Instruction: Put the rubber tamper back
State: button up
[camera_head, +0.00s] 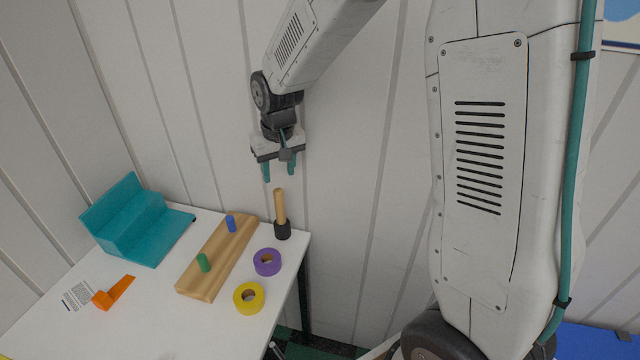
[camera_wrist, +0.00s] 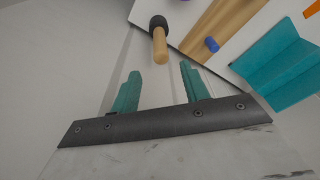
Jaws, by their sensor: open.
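The rubber tamper (camera_head: 280,212) has a light wooden handle and a black rubber head. It stands upright, head down, on the white table near its right back corner, just right of the wooden block. In the wrist view the tamper (camera_wrist: 160,42) shows beyond the fingertips, its handle end toward me. My gripper (camera_head: 280,173) is open and empty, above the tamper and apart from it. Its two teal fingers (camera_wrist: 158,80) point toward the table in the wrist view.
A wooden block (camera_head: 222,254) with a green and a blue peg lies beside the tamper. Purple tape (camera_head: 267,262), yellow tape (camera_head: 249,297), an orange tool (camera_head: 113,293), a label card (camera_head: 77,295) and a teal stepped stand (camera_head: 135,222) share the white table (camera_head: 150,320). The panelled wall is close behind.

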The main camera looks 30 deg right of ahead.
jog(key=s+d+r, duration=0.2)
jog(key=s+r, duration=0.9)
jog(key=s, duration=0.5)
jog(key=s+d+r, duration=0.1)
jog(key=s, duration=1.5)
jog(key=shift+d+r+g, duration=0.15)
jog(key=shift+r+g, duration=0.15)
jog(key=shift+r, duration=0.1)
